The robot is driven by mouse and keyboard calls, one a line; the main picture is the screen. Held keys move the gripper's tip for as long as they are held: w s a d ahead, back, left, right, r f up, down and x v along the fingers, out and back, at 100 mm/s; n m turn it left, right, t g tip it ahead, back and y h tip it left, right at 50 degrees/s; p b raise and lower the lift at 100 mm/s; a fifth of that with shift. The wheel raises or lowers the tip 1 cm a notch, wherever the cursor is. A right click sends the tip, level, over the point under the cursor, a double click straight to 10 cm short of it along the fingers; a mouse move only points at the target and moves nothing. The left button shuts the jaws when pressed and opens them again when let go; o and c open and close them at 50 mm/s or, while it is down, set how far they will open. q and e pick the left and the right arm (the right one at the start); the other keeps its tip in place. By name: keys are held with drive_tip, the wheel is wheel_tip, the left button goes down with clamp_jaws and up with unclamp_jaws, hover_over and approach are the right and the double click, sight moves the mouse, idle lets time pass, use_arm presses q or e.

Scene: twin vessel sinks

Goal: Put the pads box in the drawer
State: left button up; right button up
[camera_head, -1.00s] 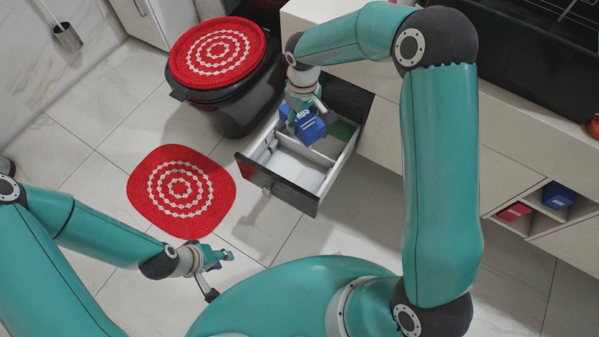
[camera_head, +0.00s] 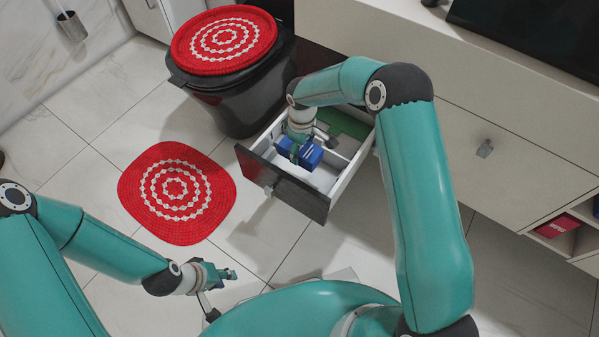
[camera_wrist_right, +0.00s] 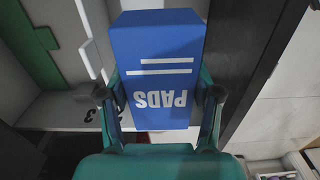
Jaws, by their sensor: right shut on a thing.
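The blue pads box (camera_head: 305,157) is between the fingers of my right gripper (camera_head: 299,145), at the open drawer (camera_head: 262,170). In the right wrist view the box (camera_wrist_right: 158,60) shows the word PADS upside down, and my right gripper (camera_wrist_right: 160,100) is shut on its sides. The drawer has a dark front and light inner walls, with a green piece (camera_head: 345,125) at its back. Whether the box touches the drawer floor I cannot tell. My left gripper (camera_head: 226,275) is away from the drawer, low over the floor, its fingers apart.
A red patterned mat (camera_head: 177,193) lies on the floor. A cubby at the right holds a red box (camera_head: 557,226). The white counter is above.

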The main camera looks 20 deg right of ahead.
sight(301, 176)
wheel_tip(301, 176, down, 12)
drive_tip(key=b, duration=0.2)
drive_tip(key=shift+r+b, duration=0.25)
drive_tip(key=shift+b, duration=0.15)
drive_tip(key=shift+r, duration=0.1)
drive_tip(key=o, duration=1.2)
drive_tip(key=shift+c, duration=0.2)
drive_tip(key=shift+r, duration=0.2)
wheel_tip(301, 176, up, 12)
drive_tip(key=p, duration=0.4)
drive_tip(key=shift+f, duration=0.2)
